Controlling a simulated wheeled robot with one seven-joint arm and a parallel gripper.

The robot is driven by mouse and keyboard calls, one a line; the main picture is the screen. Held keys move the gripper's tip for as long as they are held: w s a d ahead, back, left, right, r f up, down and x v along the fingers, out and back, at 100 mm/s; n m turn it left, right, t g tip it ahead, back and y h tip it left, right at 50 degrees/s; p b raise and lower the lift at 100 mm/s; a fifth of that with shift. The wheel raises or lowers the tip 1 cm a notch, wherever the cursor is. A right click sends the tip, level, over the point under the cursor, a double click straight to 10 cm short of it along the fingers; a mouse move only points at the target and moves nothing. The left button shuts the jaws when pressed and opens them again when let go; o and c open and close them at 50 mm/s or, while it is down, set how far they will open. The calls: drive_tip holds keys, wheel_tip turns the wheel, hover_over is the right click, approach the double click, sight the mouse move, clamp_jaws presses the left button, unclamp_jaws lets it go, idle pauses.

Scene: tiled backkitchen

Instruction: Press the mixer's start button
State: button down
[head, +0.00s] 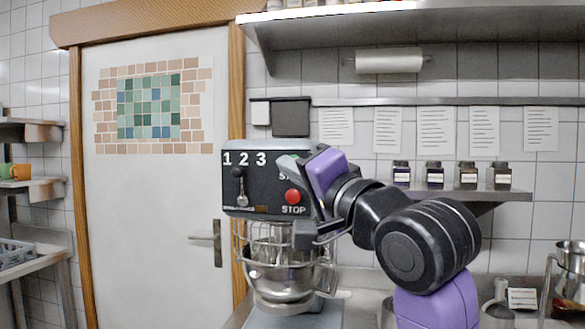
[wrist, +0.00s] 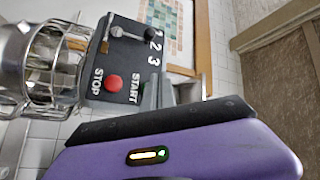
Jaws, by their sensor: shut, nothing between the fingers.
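The mixer (head: 262,207) has a dark control panel with the numbers 1 2 3, a lever (head: 240,186) and a red stop button (head: 292,196). Its panel also shows sideways in the wrist view (wrist: 120,45), with the red button left of the START label (wrist: 134,90). In the wrist view the grey fingers (wrist: 152,93) end beside the START label. I cannot tell whether they touch the button.
A steel bowl (head: 280,281) in a wire guard hangs below the mixer head. A white door (head: 150,220) is behind at left. A wall shelf (head: 515,195) with several dark jars is to the right. A higher shelf (head: 500,28) runs above.

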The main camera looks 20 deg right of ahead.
drive_tip(key=shift+w+d, duration=0.55)
drive_tip(key=shift+w, duration=0.15)
drive_tip(key=shift+w, duration=0.15)
idle(1.6)
drive_tip(key=shift+w+d+p, duration=0.15)
drive_tip(key=shift+d+p, duration=0.05)
drive_tip(key=shift+p, duration=0.1)
